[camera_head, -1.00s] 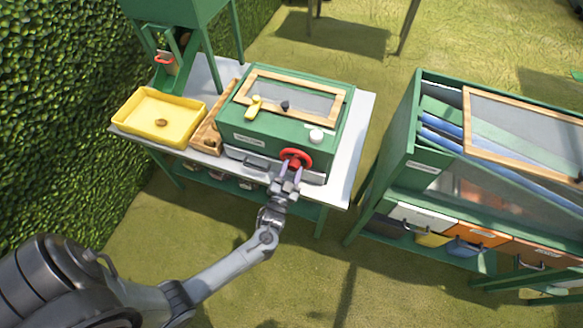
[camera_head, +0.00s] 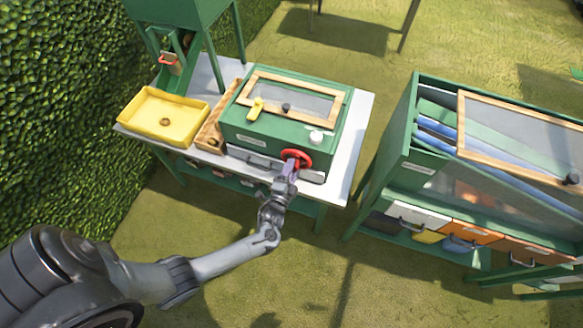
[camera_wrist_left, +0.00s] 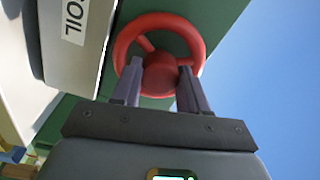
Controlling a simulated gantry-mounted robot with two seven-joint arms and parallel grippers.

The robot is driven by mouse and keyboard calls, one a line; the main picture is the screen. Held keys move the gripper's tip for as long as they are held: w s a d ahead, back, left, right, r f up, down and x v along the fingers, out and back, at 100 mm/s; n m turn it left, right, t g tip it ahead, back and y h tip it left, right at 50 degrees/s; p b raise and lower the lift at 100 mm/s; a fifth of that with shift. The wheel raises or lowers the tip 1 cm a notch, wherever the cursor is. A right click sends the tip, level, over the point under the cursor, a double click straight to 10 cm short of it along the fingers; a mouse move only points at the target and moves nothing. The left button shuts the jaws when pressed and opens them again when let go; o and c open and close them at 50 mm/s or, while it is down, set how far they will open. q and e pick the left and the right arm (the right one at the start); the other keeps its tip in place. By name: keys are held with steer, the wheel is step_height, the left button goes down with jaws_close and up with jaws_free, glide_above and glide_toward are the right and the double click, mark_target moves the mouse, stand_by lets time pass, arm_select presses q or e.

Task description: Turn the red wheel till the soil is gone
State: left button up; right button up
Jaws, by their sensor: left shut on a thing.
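The red wheel (camera_head: 297,160) sits on the front of the green box (camera_head: 284,122), near its right end. My left gripper (camera_head: 291,169) is at the wheel, its fingers shut on it. In the left wrist view the red wheel (camera_wrist_left: 160,55) faces me, with the two purple fingers of my left gripper (camera_wrist_left: 158,80) at either side of its hub. A drawer (camera_head: 250,158) below the box carries a label; in the left wrist view part of that label reads "OIL". I cannot see soil clearly. My right gripper is not in view.
A yellow tray (camera_head: 164,117) and a narrow wooden tray (camera_head: 212,131) stand left of the box on the grey table (camera_head: 346,150). A green rack (camera_head: 402,150) with several colored drawers stands at the right. Grass lies between them.

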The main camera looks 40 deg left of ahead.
arm_select(q)
steer(key=shift+r+m+h+p, duration=0.15)
steer(key=shift+m+p, duration=0.75)
steer(key=shift+m, duration=2.25)
steer(key=shift+m+h+p, duration=0.15)
steer(key=shift+m+p, duration=0.75)
steer(key=shift+m, duration=2.25)
steer(key=o, duration=1.1)
steer(key=shift+c, duration=0.2)
steer(key=shift+s, duration=0.15)
steer(key=p+v, duration=0.1)
steer(key=v, duration=0.9)
steer(key=shift+s, duration=0.3)
